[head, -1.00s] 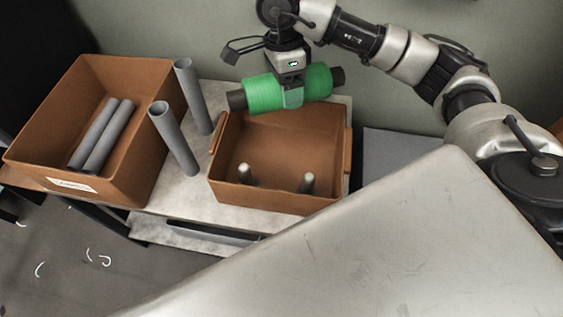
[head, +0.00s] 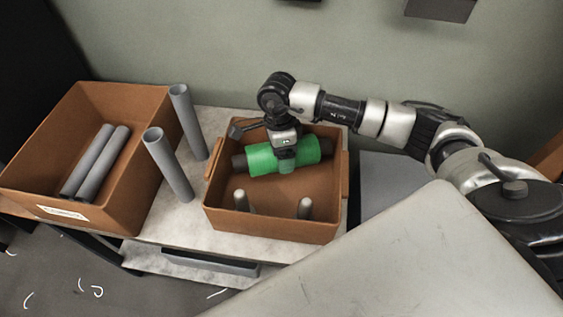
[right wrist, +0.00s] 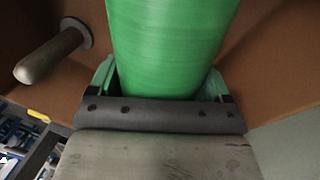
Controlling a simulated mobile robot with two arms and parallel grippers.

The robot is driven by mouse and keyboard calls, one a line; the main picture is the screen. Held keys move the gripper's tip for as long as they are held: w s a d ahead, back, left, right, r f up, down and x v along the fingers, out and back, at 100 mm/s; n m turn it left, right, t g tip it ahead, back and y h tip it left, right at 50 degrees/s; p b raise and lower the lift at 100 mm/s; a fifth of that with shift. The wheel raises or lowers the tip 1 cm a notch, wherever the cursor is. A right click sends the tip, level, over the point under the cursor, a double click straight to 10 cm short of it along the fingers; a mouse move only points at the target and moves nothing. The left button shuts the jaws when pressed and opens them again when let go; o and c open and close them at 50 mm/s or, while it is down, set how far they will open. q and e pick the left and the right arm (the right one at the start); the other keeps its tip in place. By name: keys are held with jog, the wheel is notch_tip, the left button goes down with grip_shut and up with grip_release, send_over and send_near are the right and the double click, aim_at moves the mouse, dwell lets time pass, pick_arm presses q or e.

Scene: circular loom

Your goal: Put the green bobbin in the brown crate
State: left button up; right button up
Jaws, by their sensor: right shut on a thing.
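The green bobbin (head: 262,158) is a green cylinder with dark ends, lying roughly level and sideways. My right gripper (head: 286,166) is shut on its middle from above. In the head view the bobbin overlaps the back part of the brown crate (head: 268,229), inside its rim outline; whether it touches the crate floor I cannot tell. The bobbin also fills the middle of the right wrist view (right wrist: 172,45), between the gripper's fingers. Two pale-tipped pegs (head: 240,200) (head: 305,208) stand in the front of the crate. My left gripper is not in view.
A larger brown box (head: 128,190) with grey tubes (head: 105,165) stands at the left. Two upright grey tubes (head: 188,122) (head: 167,165) stand between it and the crate on the pale table (head: 190,222). A wall is behind.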

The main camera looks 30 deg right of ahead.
notch_tip(320, 180, down, 4)
jog(key=shift+r, duration=0.1)
jog(key=o, duration=0.9)
jog(key=shift+f+b, duration=0.2)
jog(key=shift+b, duration=0.1)
jog(key=shift+c, duration=0.2)
jog(key=shift+o, duration=0.8)
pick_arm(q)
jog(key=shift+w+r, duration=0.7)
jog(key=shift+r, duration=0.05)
